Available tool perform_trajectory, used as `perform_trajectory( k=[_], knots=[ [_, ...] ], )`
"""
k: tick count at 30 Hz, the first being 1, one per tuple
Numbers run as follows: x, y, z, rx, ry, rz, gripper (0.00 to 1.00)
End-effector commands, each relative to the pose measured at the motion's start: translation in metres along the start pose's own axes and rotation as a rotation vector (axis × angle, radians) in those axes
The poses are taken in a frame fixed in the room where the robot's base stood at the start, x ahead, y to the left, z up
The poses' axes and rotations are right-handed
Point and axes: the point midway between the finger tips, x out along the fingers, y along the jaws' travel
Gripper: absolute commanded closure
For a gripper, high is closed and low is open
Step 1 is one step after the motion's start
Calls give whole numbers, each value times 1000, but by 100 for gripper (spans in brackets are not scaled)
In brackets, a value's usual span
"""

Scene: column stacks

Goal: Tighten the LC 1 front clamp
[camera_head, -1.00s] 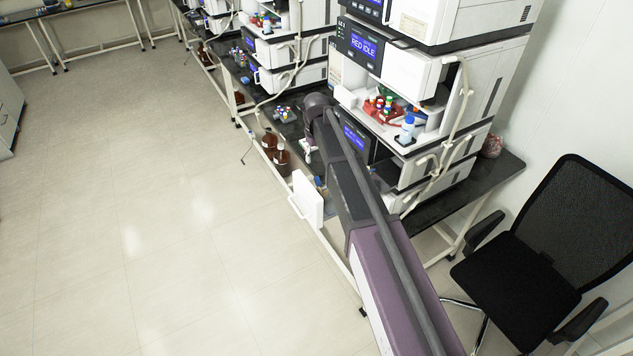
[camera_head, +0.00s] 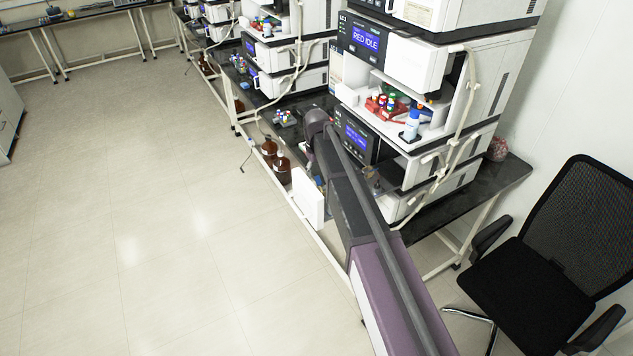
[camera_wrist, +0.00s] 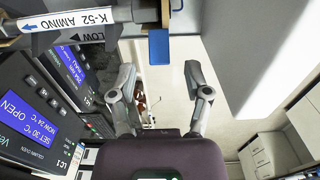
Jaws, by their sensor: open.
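In the wrist view, a pale column (camera_wrist: 75,22) labelled K-52 AMINO with a blue arrow lies across the top left. A metal fitting (camera_wrist: 148,10) sits at its right end, and a blue tab (camera_wrist: 158,47) hangs just below; it looks like a clamp lever, but its setting is unclear. The column oven panel (camera_wrist: 30,112), tagged LC 1, reads SET 30 °C, NOW 24 °C, OPEN. My gripper (camera_wrist: 158,75) is open and empty, its two fingers apart below the blue tab. In the head view my arm hides the gripper and clamp.
A white door panel (camera_head: 308,196) stands out at the bench front near my arm. Brown bottles (camera_head: 276,158) stand left of it. The LC 1 stack (camera_head: 430,65) holds vials and a blue-capped bottle (camera_head: 411,124). A black chair (camera_head: 540,265) stands at right. The left floor is clear.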

Motion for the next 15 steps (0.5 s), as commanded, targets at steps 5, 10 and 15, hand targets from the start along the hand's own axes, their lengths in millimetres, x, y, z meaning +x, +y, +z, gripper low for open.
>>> perform_trajectory(
  k=[5,10,15],
  knots=[
    [16,0,0,0,0,0,37],
    [22,0,0,1,0,0,37],
    [24,1,0,1,0,0,37]
  ],
)
